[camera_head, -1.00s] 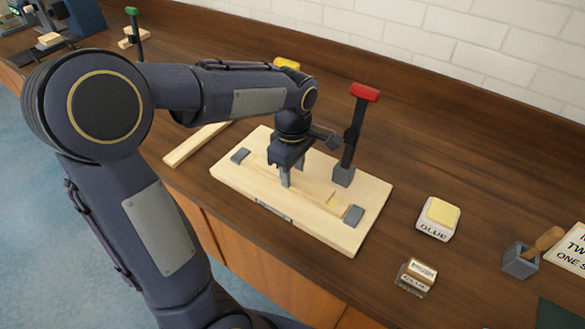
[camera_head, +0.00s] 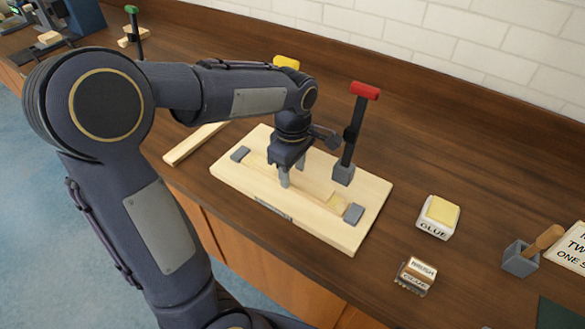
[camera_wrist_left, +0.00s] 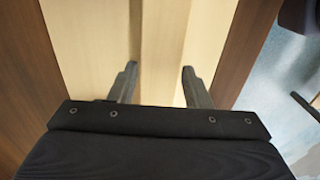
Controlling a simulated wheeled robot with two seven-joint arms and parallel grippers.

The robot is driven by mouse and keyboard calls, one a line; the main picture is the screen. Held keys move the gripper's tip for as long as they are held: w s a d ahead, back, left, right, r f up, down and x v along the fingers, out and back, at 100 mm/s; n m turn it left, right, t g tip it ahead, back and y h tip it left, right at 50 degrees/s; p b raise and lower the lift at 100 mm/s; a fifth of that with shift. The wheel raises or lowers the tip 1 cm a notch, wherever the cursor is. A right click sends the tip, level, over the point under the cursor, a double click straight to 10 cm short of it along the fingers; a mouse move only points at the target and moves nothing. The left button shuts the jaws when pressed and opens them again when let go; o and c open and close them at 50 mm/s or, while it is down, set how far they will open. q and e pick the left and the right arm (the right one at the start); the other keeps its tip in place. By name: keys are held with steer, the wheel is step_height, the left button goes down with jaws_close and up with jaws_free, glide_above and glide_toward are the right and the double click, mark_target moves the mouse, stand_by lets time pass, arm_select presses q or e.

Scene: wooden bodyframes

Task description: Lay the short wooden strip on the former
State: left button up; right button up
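The former (camera_head: 345,232) is a pale wooden board on the bench, with a grey block near each end of its raised bar. The short wooden strip (camera_head: 318,186) is pale and lies lengthwise along the former between the grey blocks; its middle is partly hidden by my gripper. My left gripper (camera_head: 292,175) points down over the strip's middle, its fingers apart. In the left wrist view the fingers (camera_wrist_left: 160,85) are open, one on either side of the strip (camera_wrist_left: 165,45), with visible gaps. My right gripper is not in view.
A red-topped clamp (camera_head: 350,140) stands upright at the former's back edge. A glue pad (camera_head: 439,215) and a small brush-and-glue box (camera_head: 415,275) stand to the right. A longer wooden piece (camera_head: 195,143) lies to the left. The bench between the clamp and wall is clear.

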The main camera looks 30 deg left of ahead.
arm_select(q)
steer(key=o, duration=0.3)
steer(key=shift+o, duration=0.2)
steer(key=shift+r, duration=0.1)
step_height(320, 180, up, 8)
steer(key=shift+f, duration=0.15)
steer(key=shift+s, duration=0.1)
stand_by(0.4)
steer(key=s+d+f+m+t+h, duration=0.2)
steer(key=s+m, duration=0.5)
steer(key=s, duration=0.1)
steer(key=s+d+f+m+t+h, duration=0.1)
steer(key=s+d+f+m+t, duration=0.1)
steer(key=s+m, duration=0.6)
steer(key=shift+s+f+m+t+h, duration=0.2)
steer(key=shift+s+m+t+h, duration=0.15)
steer(key=shift+t, duration=0.45)
